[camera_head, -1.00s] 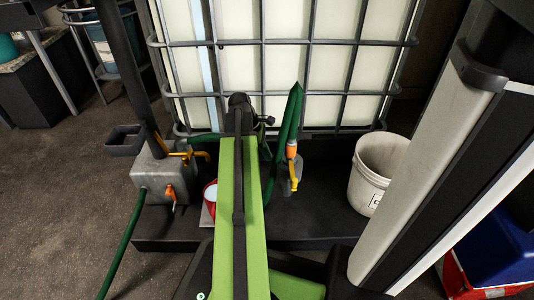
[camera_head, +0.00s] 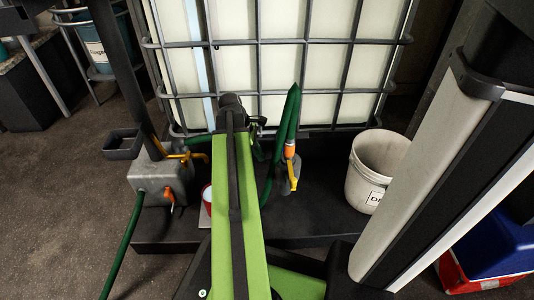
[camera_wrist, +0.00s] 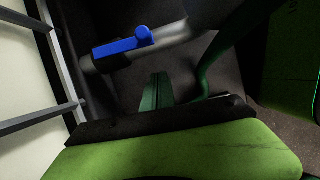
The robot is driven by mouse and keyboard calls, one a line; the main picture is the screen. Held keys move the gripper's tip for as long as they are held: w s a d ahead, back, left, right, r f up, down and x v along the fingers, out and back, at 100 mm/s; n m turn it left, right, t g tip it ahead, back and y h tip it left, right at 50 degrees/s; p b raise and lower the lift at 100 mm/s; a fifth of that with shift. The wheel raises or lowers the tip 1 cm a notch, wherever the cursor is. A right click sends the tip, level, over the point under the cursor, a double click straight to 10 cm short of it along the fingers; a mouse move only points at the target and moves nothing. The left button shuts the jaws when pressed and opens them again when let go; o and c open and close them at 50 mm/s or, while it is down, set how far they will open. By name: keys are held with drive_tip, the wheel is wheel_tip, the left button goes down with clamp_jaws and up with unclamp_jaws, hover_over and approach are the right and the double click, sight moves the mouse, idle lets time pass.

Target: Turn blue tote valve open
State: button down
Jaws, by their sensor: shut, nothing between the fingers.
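The blue valve handle (camera_wrist: 122,46) shows in the wrist view, top centre-left. It lies along a grey pipe (camera_wrist: 172,35) and has a round knob at its right end. In the head view the valve is hidden behind my arm. The white caged tote (camera_head: 285,60) stands at the back. My gripper (camera_head: 257,122) is partly hidden by my green arm, low in front of the tote. It is shut and empty. I see no contact with the blue handle.
A white bucket (camera_head: 372,175) stands right on the black platform (camera_head: 320,215). A green hose with an orange-yellow valve (camera_head: 291,170) hangs right of my arm. A grey box with orange levers (camera_head: 160,182) is left. A red-rimmed container (camera_head: 207,198) sits close to my arm.

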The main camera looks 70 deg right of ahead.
drive_tip(key=p+v, duration=0.6)
drive_tip(key=v, duration=0.2)
drive_tip(key=shift+a+r, duration=0.25)
drive_tip(key=shift+r, duration=0.2)
drive_tip(key=s+d+f+n+b, duration=0.2)
drive_tip(key=s+d+f+b, duration=0.1)
drive_tip(key=s+f+b, duration=0.4)
drive_tip(key=shift+s+f+h+b, duration=0.2)
drive_tip(key=shift+f+h+b, duration=0.2)
drive_tip(key=shift+f+b, duration=0.5)
drive_tip(key=shift+d, duration=0.1)
